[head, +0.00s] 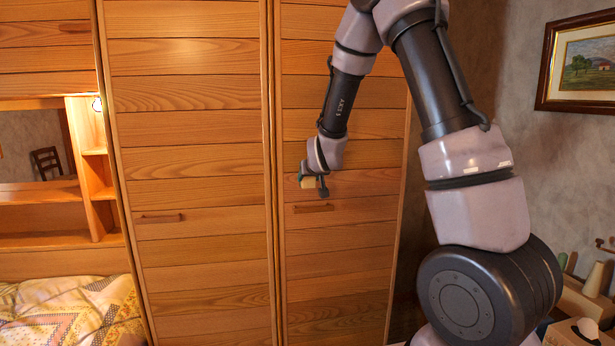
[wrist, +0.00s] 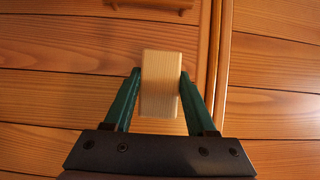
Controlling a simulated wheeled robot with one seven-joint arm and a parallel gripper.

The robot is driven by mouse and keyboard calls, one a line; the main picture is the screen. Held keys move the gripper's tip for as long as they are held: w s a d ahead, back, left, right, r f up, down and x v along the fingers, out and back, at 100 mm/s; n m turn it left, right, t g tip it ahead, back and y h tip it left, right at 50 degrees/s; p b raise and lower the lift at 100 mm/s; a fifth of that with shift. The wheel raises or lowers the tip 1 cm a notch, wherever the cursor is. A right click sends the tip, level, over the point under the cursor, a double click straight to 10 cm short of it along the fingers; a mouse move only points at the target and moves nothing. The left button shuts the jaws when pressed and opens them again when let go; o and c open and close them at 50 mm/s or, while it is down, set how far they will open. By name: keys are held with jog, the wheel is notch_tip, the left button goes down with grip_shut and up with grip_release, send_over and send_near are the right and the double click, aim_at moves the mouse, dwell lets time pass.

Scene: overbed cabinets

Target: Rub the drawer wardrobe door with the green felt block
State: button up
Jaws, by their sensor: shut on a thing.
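My gripper (head: 313,184) is shut on a small pale wooden block (wrist: 160,85). The block sits between the two green fingers in the wrist view, and a tan side of it shows in the head view (head: 307,184). No green felt face can be made out on it; the face turned to the door is hidden. The gripper is in front of the right wardrobe door (head: 340,255), just above its wooden handle (head: 313,208). I cannot tell whether the block touches the door. The left wardrobe door (head: 190,110) has a similar handle (head: 160,218).
A vertical seam (head: 272,150) separates the two doors. A bed with a patterned cover (head: 75,310) and open shelves (head: 92,160) are at the left. A framed picture (head: 582,62) hangs on the right wall. Small items stand on a surface at lower right.

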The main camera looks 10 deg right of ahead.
jog(key=shift+s, duration=0.25)
jog(key=shift+s, duration=1.45)
